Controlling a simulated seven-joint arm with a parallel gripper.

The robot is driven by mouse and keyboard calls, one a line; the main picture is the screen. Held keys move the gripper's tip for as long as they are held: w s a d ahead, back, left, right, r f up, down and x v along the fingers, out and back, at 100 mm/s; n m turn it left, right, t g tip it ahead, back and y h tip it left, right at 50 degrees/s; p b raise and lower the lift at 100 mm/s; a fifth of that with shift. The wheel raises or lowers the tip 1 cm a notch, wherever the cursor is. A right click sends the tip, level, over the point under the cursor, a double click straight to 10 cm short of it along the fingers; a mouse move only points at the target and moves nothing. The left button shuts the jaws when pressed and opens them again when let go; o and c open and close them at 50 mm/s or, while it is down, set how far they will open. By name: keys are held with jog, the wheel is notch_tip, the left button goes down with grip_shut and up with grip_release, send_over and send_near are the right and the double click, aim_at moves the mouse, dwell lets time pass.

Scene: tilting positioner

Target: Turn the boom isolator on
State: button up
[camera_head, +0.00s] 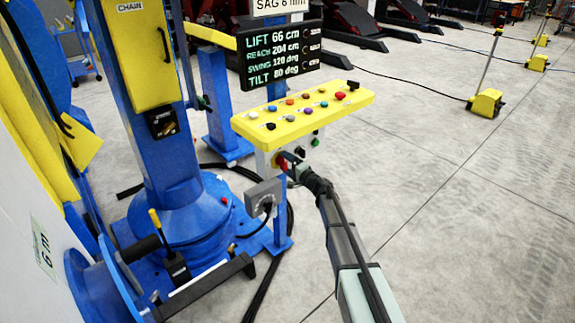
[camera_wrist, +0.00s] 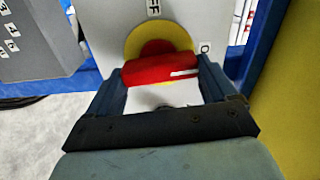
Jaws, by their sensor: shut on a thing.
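The boom isolator is a red rotary handle (camera_wrist: 160,69) on a yellow disc (camera_wrist: 185,36), fixed to a pale panel. In the wrist view the handle lies nearly level, with a white mark at its right end. An "FF" label is above the disc and an "O" mark to its right. My gripper (camera_wrist: 160,82) is shut on the handle, one finger at each end. In the head view the red isolator (camera_head: 281,162) shows under the yellow control desk, with my gripper (camera_head: 290,165) against it and partly hiding it.
The yellow control desk (camera_head: 300,112) with several buttons stands just above my gripper. A grey socket box (camera_head: 263,196) with a cable is at left below. The display (camera_head: 280,54) reads lift 66, reach 204, swing 120, tilt 80.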

jog(key=shift+w+a+m, duration=0.1)
jog(key=shift+w+m, duration=0.05)
jog(key=shift+m, duration=0.45)
jog(key=o, duration=0.8)
jog(key=shift+o, duration=0.2)
jog(key=v, duration=1.4)
jog(key=s+d+f+n+g+h, duration=0.25)
jog(key=s+f+g, duration=0.35)
jog(key=s+f, duration=0.55)
jog(key=s+d+f+n+g+h, duration=0.1)
jog(key=s+f+n+g+h, duration=0.4)
jog(key=s+f, duration=0.65)
jog(key=s+d+f+g+h, duration=0.1)
jog(key=s+d+f+g, duration=0.2)
jog(key=s, duration=1)
jog(key=s+d+f+n+g+h, duration=0.1)
jog(key=s+d+f, duration=0.3)
jog(key=s, duration=0.9)
jog(key=s+d+f+g+h, duration=0.3)
jog(key=s+d+f+g, duration=0.1)
jog(key=s, duration=1)
jog(key=shift+f+n+g, duration=0.3)
jog(key=shift+f+n, duration=0.05)
jog(key=shift+f, duration=0.05)
